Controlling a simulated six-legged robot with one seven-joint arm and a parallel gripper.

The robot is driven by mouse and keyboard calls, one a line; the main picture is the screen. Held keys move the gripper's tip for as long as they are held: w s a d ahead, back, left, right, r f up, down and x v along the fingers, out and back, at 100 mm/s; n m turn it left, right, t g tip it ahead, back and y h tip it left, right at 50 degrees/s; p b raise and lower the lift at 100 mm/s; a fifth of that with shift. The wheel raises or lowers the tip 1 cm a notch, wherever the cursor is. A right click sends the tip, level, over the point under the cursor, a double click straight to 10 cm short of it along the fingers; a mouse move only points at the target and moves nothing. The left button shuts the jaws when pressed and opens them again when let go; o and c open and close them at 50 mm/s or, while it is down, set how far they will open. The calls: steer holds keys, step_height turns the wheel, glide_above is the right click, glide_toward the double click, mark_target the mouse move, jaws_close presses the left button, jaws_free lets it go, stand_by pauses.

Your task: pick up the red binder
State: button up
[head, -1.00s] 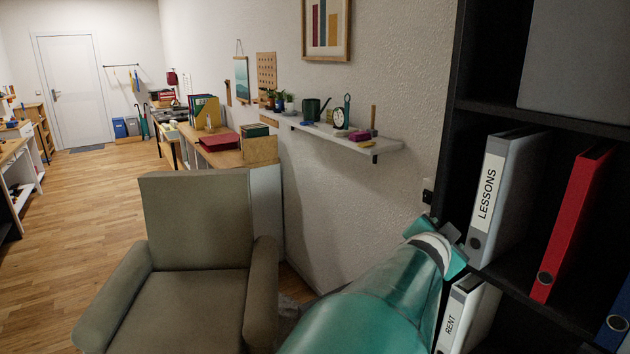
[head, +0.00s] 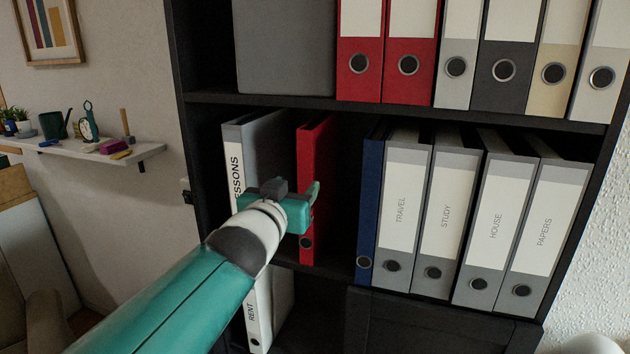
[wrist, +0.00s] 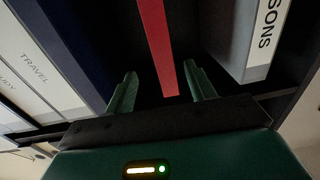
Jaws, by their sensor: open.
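The red binder (head: 305,160) stands upright on the middle shelf, with a gap on each side. In the head view my gripper (head: 308,207) is in front of its spine and hides part of it. In the wrist view the red binder (wrist: 156,42) shows between the two fingers of my gripper (wrist: 163,84). The fingers are open, one on each side of the spine's line. I cannot tell how far they reach past the spine, and no contact shows.
The LESSONS binder (head: 268,140) stands left of the red one, a blue binder (head: 369,200) and several grey binders right. Two other red binders (head: 385,30) stand on the upper shelf (head: 440,114). A RENT binder (head: 258,315) is below. A wall shelf (head: 70,150) is at left.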

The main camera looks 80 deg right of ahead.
mark_target(313, 165)
steer(key=d, duration=1.3)
steer(key=shift+s+f, duration=0.1)
steer(key=shift+f, duration=0.05)
jaws_close()
stand_by(1.2)
